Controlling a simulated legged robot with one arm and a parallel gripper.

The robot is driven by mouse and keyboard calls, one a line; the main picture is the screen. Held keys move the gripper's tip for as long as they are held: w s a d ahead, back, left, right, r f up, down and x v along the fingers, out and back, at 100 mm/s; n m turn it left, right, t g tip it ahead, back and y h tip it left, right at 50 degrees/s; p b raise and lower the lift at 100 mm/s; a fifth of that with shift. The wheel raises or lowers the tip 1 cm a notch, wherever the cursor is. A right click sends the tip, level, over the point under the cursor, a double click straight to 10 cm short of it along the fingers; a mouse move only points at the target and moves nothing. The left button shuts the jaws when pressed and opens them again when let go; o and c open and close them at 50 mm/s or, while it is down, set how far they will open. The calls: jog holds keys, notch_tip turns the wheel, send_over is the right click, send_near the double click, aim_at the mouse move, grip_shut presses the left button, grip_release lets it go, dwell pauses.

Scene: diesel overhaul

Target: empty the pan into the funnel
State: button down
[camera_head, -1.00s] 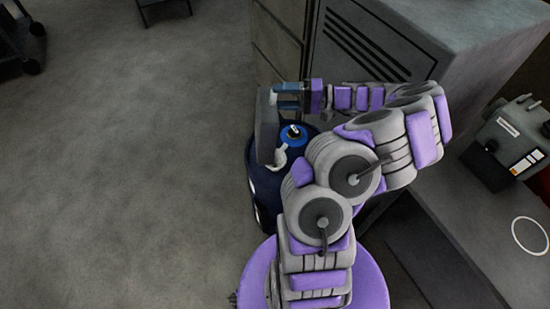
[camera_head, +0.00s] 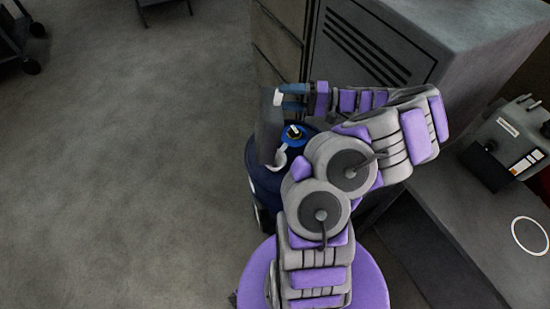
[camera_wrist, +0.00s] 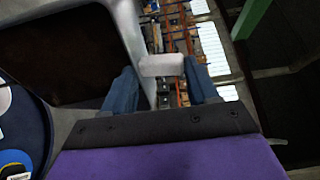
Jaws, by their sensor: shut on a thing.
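My gripper (camera_head: 283,97) has blue fingers shut on the pale handle of the grey pan (camera_head: 268,130). The pan stands steeply on edge, near vertical, left of my gripper. In the wrist view the fingers (camera_wrist: 162,90) close around the handle, and the pan's dark inside (camera_wrist: 50,60) shows at left. Below the pan is a dark blue drum (camera_head: 262,180) with a blue round piece (camera_head: 292,136) on top. A pale curved piece (camera_head: 280,160) lies beside it, partly behind the pan. I cannot tell which is the funnel, or whether anything is still in the pan.
A grey cabinet (camera_head: 400,30) with vent slots stands close behind and right of my arm. A grey bench (camera_head: 450,230) at right carries a machine box (camera_head: 510,140). Open floor (camera_head: 130,170) lies to the left. Dark wheeled furniture (camera_head: 18,40) stands far left.

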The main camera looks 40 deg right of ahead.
aim_at(274, 103)
jog(key=shift+d, duration=0.1)
jog(key=shift+s+d+f, duration=0.25)
jog(key=shift+s+d, duration=0.2)
jog(key=shift+d, duration=0.15)
dwell(3.4)
jog(key=shift+g+h, duration=0.4)
jog(key=shift+g, duration=0.2)
jog(key=w+a+p, duration=0.1)
jog(key=a, duration=0.1)
jog(key=w+a+r+p, duration=0.1)
jog(key=w+a, duration=0.1)
jog(key=shift+a+r+p, duration=0.1)
jog(key=shift+p, duration=0.25)
jog(key=shift+w+a, duration=0.15)
jog(key=shift+a, duration=0.15)
jog(key=shift+w+a+h, duration=0.1)
jog(key=shift+w+h, duration=0.05)
jog(key=shift+h, duration=0.15)
